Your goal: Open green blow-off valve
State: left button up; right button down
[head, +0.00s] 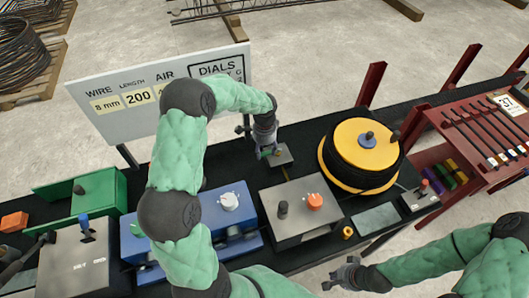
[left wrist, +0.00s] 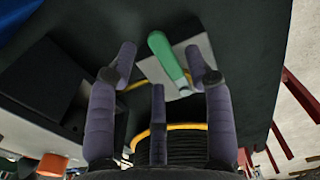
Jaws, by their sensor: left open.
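The green blow-off valve handle (left wrist: 168,60) is a rounded lever over a grey plate (left wrist: 150,68) in the left wrist view. In the head view the grey plate (head: 282,157) lies on the dark bench, and my gripper hides most of the handle. My left gripper (head: 268,148) is over the plate, with its fingers pointing down. In the left wrist view its fingers (left wrist: 160,62) are spread apart, with the green handle between their tips; I cannot tell whether they touch it. My right gripper (head: 340,277) is at the bottom, empty, away from the valve.
A yellow spool (head: 336,160) of black wire stands right of the valve. A grey box (head: 290,232) with an orange knob (head: 315,201) is in front. A blue unit (head: 238,220) with a white knob sits left. A white sign (head: 130,125) stands behind.

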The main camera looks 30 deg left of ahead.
pick_arm(q)
jog(key=shift+f, duration=0.85)
grip_shut()
